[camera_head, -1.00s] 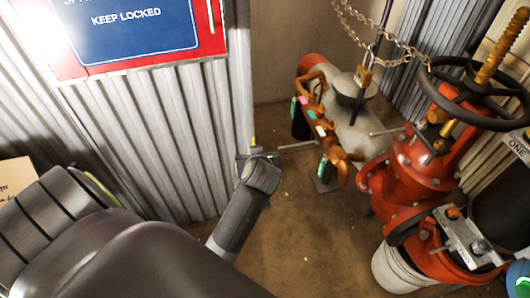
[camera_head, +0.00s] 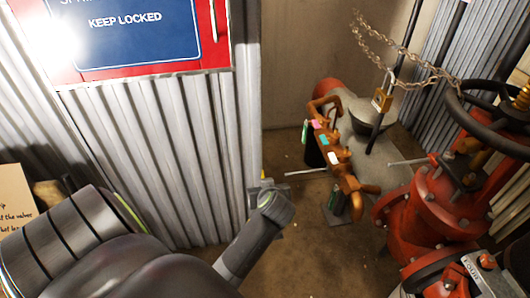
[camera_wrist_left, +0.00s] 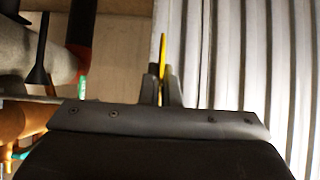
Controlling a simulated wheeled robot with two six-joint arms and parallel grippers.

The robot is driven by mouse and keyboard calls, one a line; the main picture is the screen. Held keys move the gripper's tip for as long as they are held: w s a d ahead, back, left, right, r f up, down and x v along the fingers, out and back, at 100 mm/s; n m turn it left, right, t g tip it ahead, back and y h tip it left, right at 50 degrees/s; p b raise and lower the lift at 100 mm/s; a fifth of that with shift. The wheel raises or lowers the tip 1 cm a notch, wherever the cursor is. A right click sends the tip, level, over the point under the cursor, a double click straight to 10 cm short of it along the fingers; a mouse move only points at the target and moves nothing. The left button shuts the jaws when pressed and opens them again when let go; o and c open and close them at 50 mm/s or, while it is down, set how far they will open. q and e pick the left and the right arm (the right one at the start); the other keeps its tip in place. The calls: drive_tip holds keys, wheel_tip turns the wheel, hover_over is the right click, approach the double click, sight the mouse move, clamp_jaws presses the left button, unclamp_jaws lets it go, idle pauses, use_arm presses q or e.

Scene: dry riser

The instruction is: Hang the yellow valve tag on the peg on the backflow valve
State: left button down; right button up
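The yellow valve tag (camera_wrist_left: 163,48) shows as a thin upright strip, edge-on, between the fingers of my left gripper (camera_wrist_left: 161,88) in the left wrist view. In the head view my left gripper (camera_head: 262,185) is beside the corrugated wall's end, with a speck of the tag above it. The orange-bronze valve assembly (camera_head: 346,176), apparently the backflow valve, stands to its right with small coloured tags on it. A thin pale rod (camera_head: 305,172) sticks out leftward from it toward my gripper; I cannot tell whether this is the peg. My right gripper is not in view.
The corrugated wall (camera_head: 150,150) is close on the left. A red valve (camera_head: 435,205) with a black handwheel fills the right. A chain with a padlock (camera_head: 382,101) hangs behind. Another thin rod (camera_head: 408,162) is right of the bronze assembly. Bare floor (camera_head: 310,245) lies below.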

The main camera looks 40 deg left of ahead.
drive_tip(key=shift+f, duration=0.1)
